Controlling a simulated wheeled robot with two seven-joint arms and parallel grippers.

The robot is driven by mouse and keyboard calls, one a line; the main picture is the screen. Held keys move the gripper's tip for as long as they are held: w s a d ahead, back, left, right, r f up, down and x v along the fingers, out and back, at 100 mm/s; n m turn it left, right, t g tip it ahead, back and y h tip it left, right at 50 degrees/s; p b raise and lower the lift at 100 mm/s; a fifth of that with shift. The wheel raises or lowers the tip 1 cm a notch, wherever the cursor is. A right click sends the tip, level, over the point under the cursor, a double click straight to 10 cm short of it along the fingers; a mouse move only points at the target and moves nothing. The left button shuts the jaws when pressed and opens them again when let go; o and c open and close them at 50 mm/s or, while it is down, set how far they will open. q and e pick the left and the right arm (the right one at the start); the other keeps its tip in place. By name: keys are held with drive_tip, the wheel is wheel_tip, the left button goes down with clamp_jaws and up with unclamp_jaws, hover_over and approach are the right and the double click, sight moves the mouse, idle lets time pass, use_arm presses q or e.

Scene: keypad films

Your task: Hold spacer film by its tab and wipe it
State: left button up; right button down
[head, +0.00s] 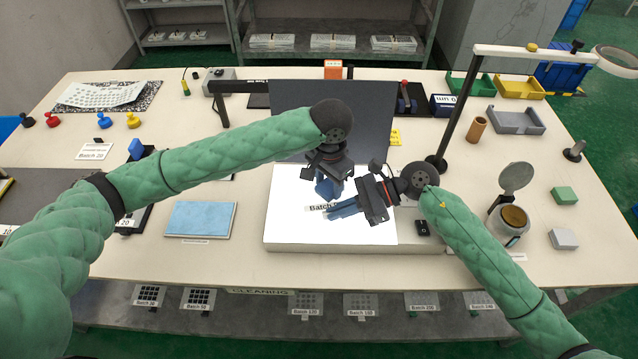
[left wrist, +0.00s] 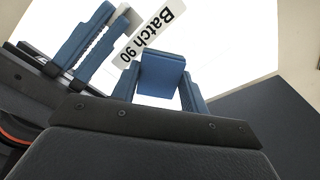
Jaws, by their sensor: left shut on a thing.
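My left gripper (head: 328,190) is shut on a small blue block (left wrist: 162,74), low over the white lit panel (head: 285,235). The block sits between its two fingers in the left wrist view and is mostly hidden in the head view. My right gripper (head: 338,208) reaches in from the right, its two blue fingers close together and nearly level over the panel. They also show in the left wrist view (left wrist: 98,48), with a narrow gap. A white label reading Batch 90 (left wrist: 153,33) lies beside these fingers. I cannot make out a film or its tab.
A dark screen (head: 370,115) stands behind the panel. A light blue cloth or pad (head: 200,219) lies to the left. A jar (head: 508,228) with an open lid, a lamp post (head: 458,110) and a grey tray (head: 516,121) stand to the right. The front left tabletop is partly clear.

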use_arm(q)
drive_tip(key=shift+w+d, duration=0.1)
drive_tip(key=shift+d, duration=0.35)
drive_tip(key=shift+w+d+r, duration=0.1)
drive_tip(key=shift+d+r, duration=0.1)
drive_tip(key=shift+r, duration=0.3)
drive_tip(key=shift+d+r, duration=0.2)
drive_tip(key=shift+r, duration=3.25)
use_arm(e)
drive_tip(key=c, duration=1.6)
unclamp_jaws()
drive_tip(key=shift+o, duration=0.2)
drive_tip(key=shift+v, duration=4.5)
